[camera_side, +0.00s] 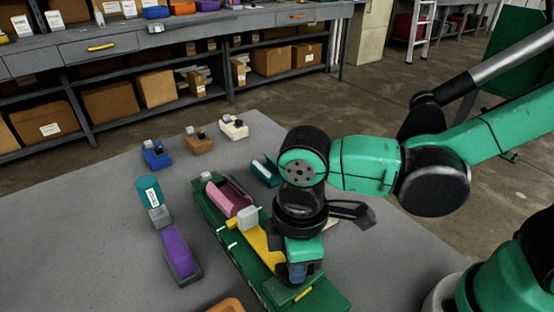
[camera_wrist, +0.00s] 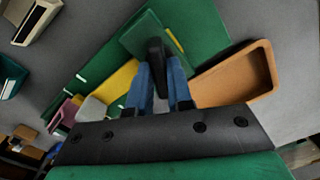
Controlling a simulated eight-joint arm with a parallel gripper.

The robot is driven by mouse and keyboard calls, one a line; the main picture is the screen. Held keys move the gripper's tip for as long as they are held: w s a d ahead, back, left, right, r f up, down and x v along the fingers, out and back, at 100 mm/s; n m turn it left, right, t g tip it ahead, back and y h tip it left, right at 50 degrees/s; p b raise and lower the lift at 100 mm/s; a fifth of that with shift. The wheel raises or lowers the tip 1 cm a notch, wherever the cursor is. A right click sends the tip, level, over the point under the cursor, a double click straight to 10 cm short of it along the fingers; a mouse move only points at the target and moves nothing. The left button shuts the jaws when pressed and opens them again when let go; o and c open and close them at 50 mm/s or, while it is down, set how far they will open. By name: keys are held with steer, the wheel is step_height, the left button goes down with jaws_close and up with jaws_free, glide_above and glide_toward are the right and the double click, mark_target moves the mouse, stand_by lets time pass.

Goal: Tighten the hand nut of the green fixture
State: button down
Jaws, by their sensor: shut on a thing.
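The green fixture (camera_side: 232,250) is a long green base lying across the grey table, and it also shows in the wrist view (camera_wrist: 205,30). A pink trough (camera_side: 230,198), a yellow piece (camera_side: 262,246) and a light grey block (camera_side: 247,218) sit on it. My gripper (camera_side: 303,277) points down over the fixture's near end. In the wrist view its blue fingers (camera_wrist: 158,80) are shut on the black hand nut (camera_wrist: 156,52), which stands between them. The side view hides the nut behind my gripper, and its thread cannot be seen.
An orange-brown tray (camera_wrist: 263,60) lies close beside the fixture's near end. A purple part in a dark holder (camera_side: 180,252) and a teal-topped part (camera_side: 150,192) stand left of the fixture. Small blue (camera_side: 156,155), brown (camera_side: 199,142) and white (camera_side: 233,128) blocks stand farther back.

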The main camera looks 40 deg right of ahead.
steer(key=m, duration=0.6)
steer(key=shift+m, duration=0.3)
steer(key=m, duration=0.5)
steer(key=shift+m, duration=0.3)
steer(key=c, duration=0.8)
jaws_free()
steer(key=shift+r, duration=0.15)
steer(key=shift+r, duration=2.7)
